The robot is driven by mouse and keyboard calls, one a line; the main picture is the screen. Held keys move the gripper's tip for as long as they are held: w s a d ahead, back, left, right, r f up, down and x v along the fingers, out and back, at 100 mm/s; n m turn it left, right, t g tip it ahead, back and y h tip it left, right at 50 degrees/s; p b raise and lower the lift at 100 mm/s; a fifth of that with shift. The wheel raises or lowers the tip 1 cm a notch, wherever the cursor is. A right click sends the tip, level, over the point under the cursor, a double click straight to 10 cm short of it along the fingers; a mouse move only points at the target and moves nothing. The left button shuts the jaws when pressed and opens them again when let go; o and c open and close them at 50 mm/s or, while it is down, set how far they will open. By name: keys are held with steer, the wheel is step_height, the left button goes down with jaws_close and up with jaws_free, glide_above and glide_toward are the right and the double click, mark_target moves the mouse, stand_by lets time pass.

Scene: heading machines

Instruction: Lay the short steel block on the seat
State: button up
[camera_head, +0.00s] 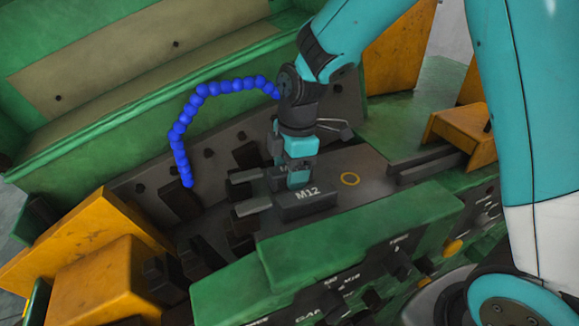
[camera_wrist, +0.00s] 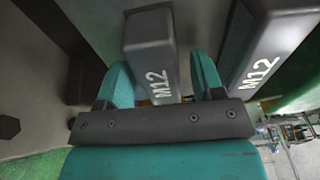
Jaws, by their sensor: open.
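Two dark grey steel blocks marked M12 lie side by side on the machine's grey top plate. The near block (camera_head: 308,196) shows clearly in the head view; the far one is mostly hidden behind my gripper (camera_head: 297,177). In the wrist view, one M12 block (camera_wrist: 150,45) is seen between the two teal fingers of my gripper (camera_wrist: 163,80). The other M12 block (camera_wrist: 262,50) is to the right, outside the fingers. My gripper is open and points down at the blocks. I cannot tell which block is the short one, nor pick out the seat for certain.
A blue segmented hose (camera_head: 178,130) arches at the left. Light steel bars (camera_head: 253,206) stick out left of the blocks. A green control panel (camera_head: 350,265) with knobs stands in front.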

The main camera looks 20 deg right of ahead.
step_height(320, 180, up, 12)
steer(key=d+b, duration=0.1)
steer(key=b, duration=0.1)
steer(key=s+a+m+y, duration=0.1)
steer(key=s+a+m, duration=0.1)
steer(key=s, duration=0.5)
steer(key=s+a+f+m+y, duration=0.1)
steer(key=s+a+m, duration=0.1)
steer(key=s+m, duration=0.3)
steer(key=s+a+f+m, duration=0.1)
steer(key=s+m, duration=0.3)
steer(key=s, duration=0.5)
steer(key=shift+a+f+y, duration=0.2)
steer(key=shift+a+y, duration=0.2)
